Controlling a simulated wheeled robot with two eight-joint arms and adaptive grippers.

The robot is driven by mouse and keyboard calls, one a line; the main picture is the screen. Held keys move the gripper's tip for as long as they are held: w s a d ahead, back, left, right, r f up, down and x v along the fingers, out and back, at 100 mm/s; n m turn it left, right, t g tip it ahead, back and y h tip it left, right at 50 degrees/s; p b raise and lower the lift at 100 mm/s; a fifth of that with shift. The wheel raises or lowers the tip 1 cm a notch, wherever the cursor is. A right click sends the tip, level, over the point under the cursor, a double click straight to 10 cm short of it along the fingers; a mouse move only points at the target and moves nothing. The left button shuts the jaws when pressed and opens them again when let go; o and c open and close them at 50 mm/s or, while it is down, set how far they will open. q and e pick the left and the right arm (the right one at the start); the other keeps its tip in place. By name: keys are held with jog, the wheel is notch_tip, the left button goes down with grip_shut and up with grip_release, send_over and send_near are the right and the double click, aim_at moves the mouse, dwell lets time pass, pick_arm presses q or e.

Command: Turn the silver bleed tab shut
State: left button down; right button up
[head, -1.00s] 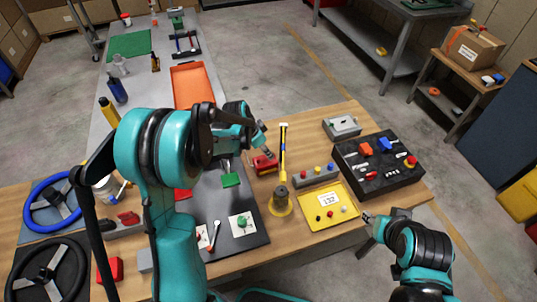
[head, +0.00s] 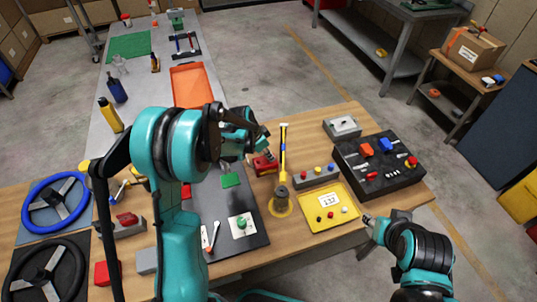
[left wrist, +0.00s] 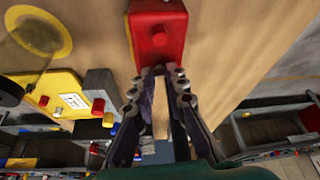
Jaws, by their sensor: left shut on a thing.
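A red block (head: 263,165) stands on the wooden table, behind the yellow tray; it also shows at the top of the left wrist view (left wrist: 160,32). My left gripper (head: 268,153) is at the block. In the left wrist view its two fingertips (left wrist: 159,72) meet close against the block's near edge, shut on a small part there. I take this to be the silver bleed tab; the fingertips mostly hide it, so its angle cannot be told. My right gripper (head: 368,220) is at the table's front edge beside the yellow tray, apart from the block; its fingers are too small to read.
A yellow-handled upright tool (head: 284,150) stands right of the block. A grey button bar (head: 316,176), a yellow tray (head: 343,219) and a black switch panel (head: 380,182) lie further right.

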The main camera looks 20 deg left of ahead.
pick_arm(q)
jog(key=shift+w+m+g+h+b, duration=0.1)
jog(key=shift+m+g+h+b, duration=0.25)
jog(key=shift+m, duration=0.85)
jog(key=c, duration=1.5)
grip_release()
jog(key=shift+c, duration=0.2)
jog(key=v, duration=1.2)
